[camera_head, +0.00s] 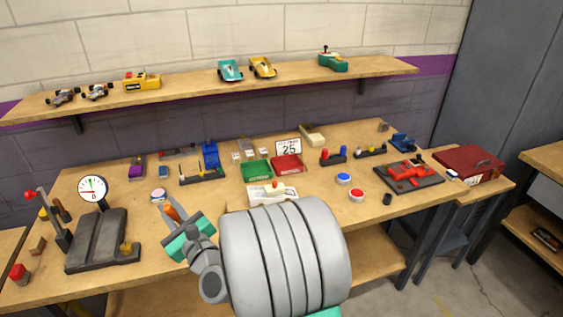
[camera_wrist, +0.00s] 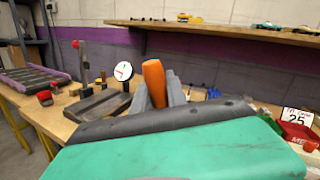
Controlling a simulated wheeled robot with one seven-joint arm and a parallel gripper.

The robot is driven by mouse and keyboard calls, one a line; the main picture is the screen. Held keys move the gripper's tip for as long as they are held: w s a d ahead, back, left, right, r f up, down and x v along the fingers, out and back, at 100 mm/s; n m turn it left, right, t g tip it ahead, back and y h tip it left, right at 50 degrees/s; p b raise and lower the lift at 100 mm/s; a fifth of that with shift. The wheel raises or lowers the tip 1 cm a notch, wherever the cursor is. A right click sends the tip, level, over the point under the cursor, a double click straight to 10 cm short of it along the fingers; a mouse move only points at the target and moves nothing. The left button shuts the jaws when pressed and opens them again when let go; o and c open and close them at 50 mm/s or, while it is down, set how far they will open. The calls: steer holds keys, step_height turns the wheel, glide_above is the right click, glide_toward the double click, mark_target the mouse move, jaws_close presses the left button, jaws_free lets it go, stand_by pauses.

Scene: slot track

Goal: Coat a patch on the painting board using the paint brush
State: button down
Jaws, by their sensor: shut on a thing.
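My gripper (camera_head: 167,209) is raised over the front left part of the workbench, left of my large grey arm link. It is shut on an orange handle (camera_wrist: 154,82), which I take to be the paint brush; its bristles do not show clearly. In the wrist view the handle stands up between the two grey fingers (camera_wrist: 158,92). In the head view the orange handle (camera_head: 173,213) shows between the fingers. A pale board (camera_head: 262,195) lies at the bench's middle front, partly hidden by my arm; I cannot tell if it is the painting board.
A dial gauge (camera_head: 93,189) on a dark stand is at the left. Green (camera_head: 256,169) and red trays (camera_head: 287,164), a "25" sign and blue and red buttons (camera_head: 357,195) stand mid-bench. A red tool (camera_head: 408,174) and a red case (camera_head: 468,164) are right. A shelf runs above.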

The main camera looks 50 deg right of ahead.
steer(key=d+f+m+g+h, duration=0.1)
steer(key=d+m+g+h, duration=0.3)
steer(key=d, duration=1.9)
steer(key=s+d+f+m+h, duration=0.15)
steer(key=s+d, duration=0.25)
steer(key=d, duration=0.4)
steer(key=s+d+f+h, duration=0.1)
steer(key=s+d+h, duration=0.15)
steer(key=d, duration=0.55)
steer(key=f+b, duration=0.2)
steer(key=a+f+b, duration=0.1)
steer(key=f+b, duration=0.2)
steer(key=shift+w+a+f+b, duration=0.2)
steer(key=shift+f+b, duration=0.1)
steer(key=shift+f, duration=0.05)
steer(key=shift+w+a+f+b, duration=0.15)
steer(key=shift+f+b, duration=0.35)
steer(key=shift+f, duration=0.3)
